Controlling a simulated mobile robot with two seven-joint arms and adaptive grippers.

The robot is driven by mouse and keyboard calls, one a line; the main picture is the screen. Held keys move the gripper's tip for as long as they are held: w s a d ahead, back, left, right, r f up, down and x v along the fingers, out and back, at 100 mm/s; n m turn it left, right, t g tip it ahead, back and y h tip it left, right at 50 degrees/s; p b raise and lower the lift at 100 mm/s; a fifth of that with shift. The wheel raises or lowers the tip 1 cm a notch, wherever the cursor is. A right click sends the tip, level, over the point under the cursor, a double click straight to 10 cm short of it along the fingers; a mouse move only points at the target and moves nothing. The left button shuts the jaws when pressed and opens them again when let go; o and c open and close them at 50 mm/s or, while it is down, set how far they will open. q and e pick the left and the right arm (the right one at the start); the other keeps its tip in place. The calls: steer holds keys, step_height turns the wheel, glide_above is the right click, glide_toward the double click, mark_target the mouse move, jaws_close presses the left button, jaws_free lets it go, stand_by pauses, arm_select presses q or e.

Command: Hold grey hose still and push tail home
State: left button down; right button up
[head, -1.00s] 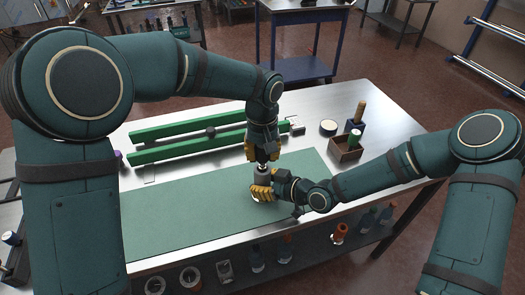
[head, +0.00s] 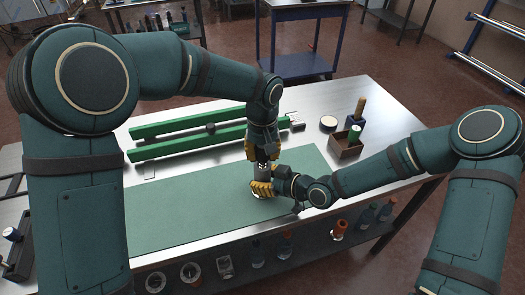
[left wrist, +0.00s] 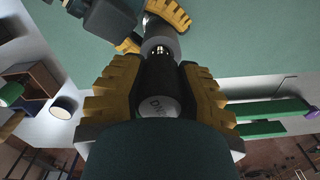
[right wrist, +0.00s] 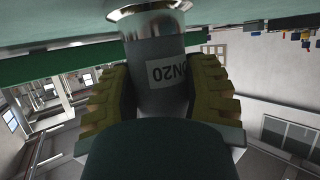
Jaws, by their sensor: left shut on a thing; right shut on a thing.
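The grey hose (head: 262,172) stands upright on the green mat, its flared metal foot low by the mat. My right gripper (head: 263,188) is shut around it from the side; the right wrist view shows the grey hose (right wrist: 162,80) with a "DN20" label. My left gripper (head: 262,152) points down just above, shut on the black tail (left wrist: 158,85), which has a pale label partly covered.
The green mat (head: 200,210) covers the front of the steel table. Two green rails (head: 185,145) lie behind my left gripper. A brown box (head: 345,147) with a green-topped item and a round tin (head: 328,123) stand at the right. Bottles sit on the shelf below.

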arm_select(q)
steer(key=shift+s+f, duration=0.1)
steer(key=shift+f, duration=1.15)
steer(key=c, duration=0.7)
jaws_free()
arm_select(e)
steer(key=shift+a, duration=0.1)
arm_select(q)
steer(key=shift+d+r, duration=0.1)
steer(key=shift+d, duration=0.1)
steer(key=shift+r, duration=0.35)
steer(key=r, duration=1.1)
steer(key=shift+a+r, duration=0.15)
steer(key=shift+a, duration=0.15)
